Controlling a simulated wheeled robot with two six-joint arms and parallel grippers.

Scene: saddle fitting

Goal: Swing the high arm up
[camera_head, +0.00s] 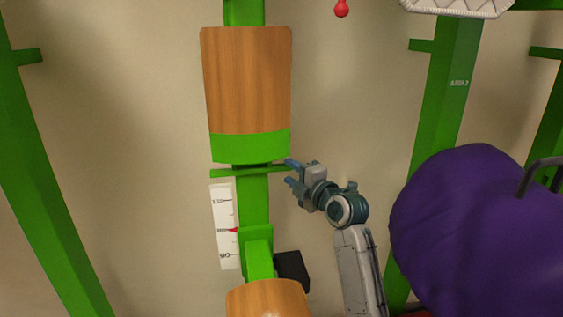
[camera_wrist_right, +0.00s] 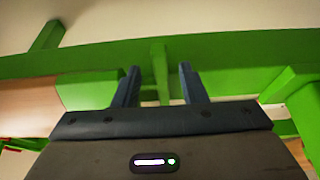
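A green upright (camera_head: 252,205) carries a wooden panel (camera_head: 247,80) with a green lower edge. A thin green crossbar (camera_head: 232,173) lies just below the panel. I cannot tell for sure which part is the high arm. My right gripper (camera_head: 288,172) is open at the crossbar's right end. In the right wrist view its two fingers (camera_wrist_right: 158,88) stand on either side of a narrow green bar (camera_wrist_right: 160,68), with visible gaps beside it. My left gripper is not in view.
A white scale (camera_head: 223,226) with a red pointer stands left of the upright. A lower wooden piece (camera_head: 267,299) and black block (camera_head: 293,269) are below. A large purple object (camera_head: 480,230) fills the right. A green post (camera_head: 447,100) stands behind it. A red object (camera_head: 341,8) hangs above.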

